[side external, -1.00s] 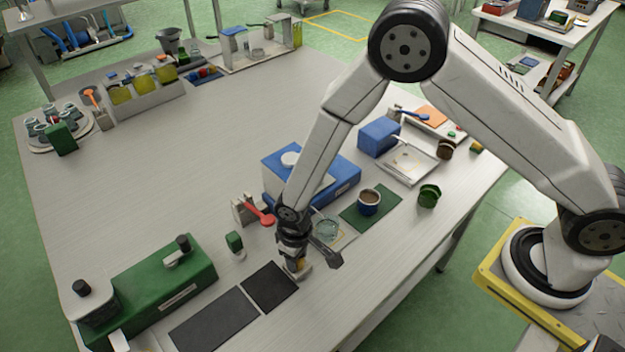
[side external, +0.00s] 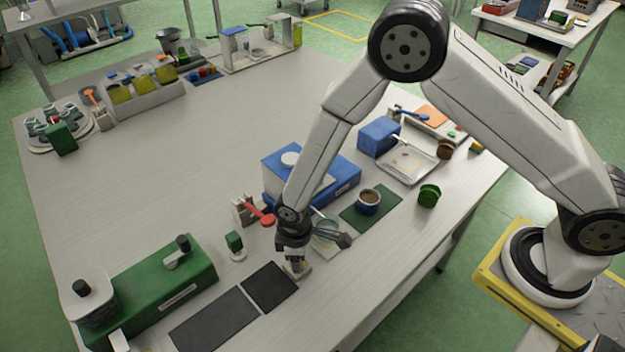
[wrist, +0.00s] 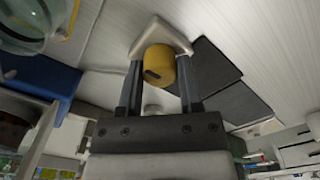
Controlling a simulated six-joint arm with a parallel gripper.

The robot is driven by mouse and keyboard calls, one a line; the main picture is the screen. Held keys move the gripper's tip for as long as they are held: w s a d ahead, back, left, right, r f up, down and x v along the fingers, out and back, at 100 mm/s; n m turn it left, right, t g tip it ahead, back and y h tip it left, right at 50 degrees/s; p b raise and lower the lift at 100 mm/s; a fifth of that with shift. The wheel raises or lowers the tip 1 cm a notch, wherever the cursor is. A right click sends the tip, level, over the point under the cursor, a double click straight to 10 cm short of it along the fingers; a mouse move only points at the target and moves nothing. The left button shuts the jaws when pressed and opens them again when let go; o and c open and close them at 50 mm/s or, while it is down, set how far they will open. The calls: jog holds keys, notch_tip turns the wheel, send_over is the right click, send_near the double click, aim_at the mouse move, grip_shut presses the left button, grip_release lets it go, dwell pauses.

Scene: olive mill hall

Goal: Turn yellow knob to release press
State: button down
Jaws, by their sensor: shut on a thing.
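The yellow knob (wrist: 160,66) sits on a small pale base (wrist: 158,32) in the wrist view. It has a dark mark on its side. My gripper (wrist: 161,80) has one finger on each side of the knob and is shut on it. In the side external view my gripper (side external: 296,258) points down at the pale base (side external: 298,271), near the table's front edge. The knob is mostly hidden there by the fingers. I cannot tell which part is the press.
Dark mats (side external: 269,287) lie left of the base. A small green-topped item (side external: 235,244), a red-handled tool (side external: 260,212) and a blue box (side external: 345,185) stand close by. A cup (side external: 368,201) is on a green mat to the right. The table's left middle is clear.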

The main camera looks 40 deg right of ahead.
jog(key=shift+c, duration=1.3)
grip_release()
jog(key=shift+r, duration=0.15)
jog(key=shift+r, duration=3.8)
jog(key=shift+d+r, duration=0.35)
jog(key=shift+d, duration=0.05)
jog(key=s+d+r+m+t, duration=0.1)
jog(key=s+d+r+m, duration=0.3)
jog(key=d, duration=0.5)
jog(key=s+d+r+m+t, duration=0.1)
jog(key=s+d+r+m, duration=0.4)
jog(key=d+r, duration=0.2)
jog(key=shift+d+r+t, duration=0.2)
jog(key=shift+d+t, duration=0.1)
jog(key=shift+d, duration=0.8)
